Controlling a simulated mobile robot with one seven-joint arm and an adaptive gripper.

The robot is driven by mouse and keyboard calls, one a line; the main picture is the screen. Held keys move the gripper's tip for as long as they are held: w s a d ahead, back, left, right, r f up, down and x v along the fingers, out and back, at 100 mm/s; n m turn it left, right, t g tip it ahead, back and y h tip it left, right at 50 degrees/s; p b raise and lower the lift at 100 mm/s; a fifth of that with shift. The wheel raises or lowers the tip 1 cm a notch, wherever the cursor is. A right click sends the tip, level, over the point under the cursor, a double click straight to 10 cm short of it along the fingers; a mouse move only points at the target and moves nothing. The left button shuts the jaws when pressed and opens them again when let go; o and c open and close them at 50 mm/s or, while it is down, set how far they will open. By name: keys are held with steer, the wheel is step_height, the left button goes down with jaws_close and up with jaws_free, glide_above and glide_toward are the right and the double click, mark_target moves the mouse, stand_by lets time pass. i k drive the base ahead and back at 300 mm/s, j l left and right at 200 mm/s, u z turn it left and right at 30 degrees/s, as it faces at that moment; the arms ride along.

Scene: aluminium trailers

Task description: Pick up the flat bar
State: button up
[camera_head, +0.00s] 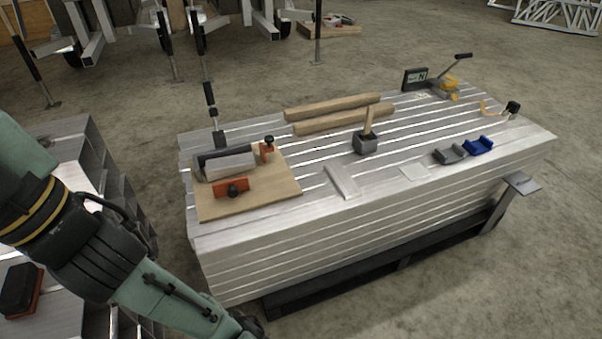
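A short, flat aluminium bar (342,181) lies on the slatted metal bench top, near its front edge and right of the wooden board. Its silver colour is close to that of the surface under it. A second flat, pale silver piece (415,171) lies farther right; I cannot tell if it is a bar or a plate. My arm comes in from the left and runs down to the bottom edge. My gripper is out of the frame below, so its fingers are hidden. The arm is left of the bench, apart from the bar.
The bench (300,236) holds a wooden board (270,205) with a clamped block and orange clamps, a mallet (367,142), two timber strips (335,117), a grey block (449,154) and a blue block (478,146). Another metal stack stands at left. The bench surface around the bar is clear.

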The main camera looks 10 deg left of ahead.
mark_target(345, 186)
steer(key=i+l+u, duration=0.1)
steer(key=i, duration=0.35)
steer(key=i+l+u, duration=0.1)
steer(key=i, duration=0.35)
steer(key=i+l+u, duration=0.1)
steer(key=i+l, duration=0.25)
steer(key=i, duration=0.1)
